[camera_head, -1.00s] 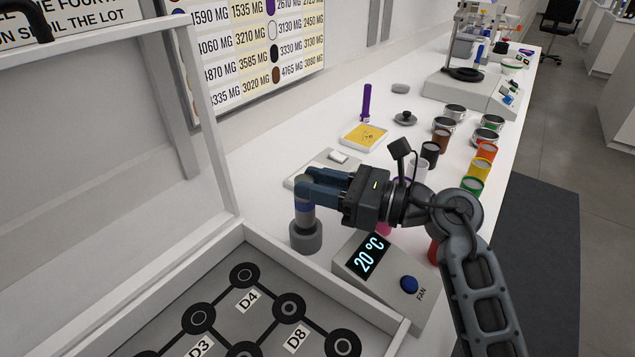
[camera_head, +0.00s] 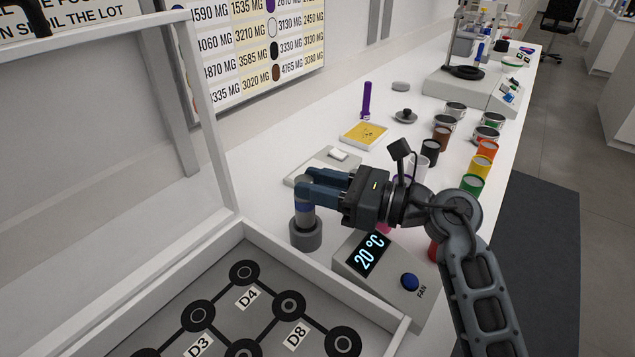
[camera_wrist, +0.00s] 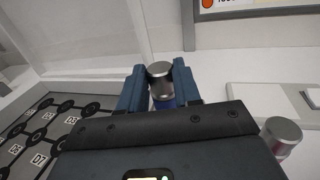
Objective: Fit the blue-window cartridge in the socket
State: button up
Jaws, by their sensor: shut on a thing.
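The cartridge (camera_head: 304,211) is a grey cylinder with a blue band, upright, with its lower end at the dark round socket (camera_head: 306,234) on the white bench. My gripper (camera_head: 305,190) is shut on the cartridge near its top, coming in from the right. In the wrist view the cartridge's metal top (camera_wrist: 160,69) and blue band (camera_wrist: 164,103) show between the two blue fingers. The cartridge stands in or on the socket's mouth; how deep it sits I cannot tell.
An open white-walled case with labelled round wells (camera_head: 244,271) lies at the front left. A fan box with a 20 °C display (camera_head: 370,254) stands right of the socket. Several coloured jars (camera_head: 480,167) and a yellow-powder tray (camera_head: 364,135) are farther back.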

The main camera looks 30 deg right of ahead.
jog(key=shift+f+b, duration=0.95)
jog(key=shift+f, duration=0.4)
jog(key=shift+r, duration=0.2)
jog(key=shift+r+p, duration=1.25)
dwell(1.0)
jog(key=shift+f+b, duration=0.85)
jog(key=shift+f, duration=0.6)
jog(key=o, duration=1.1)
jog(key=shift+o, duration=0.2)
jog(key=shift+s+f, duration=0.1)
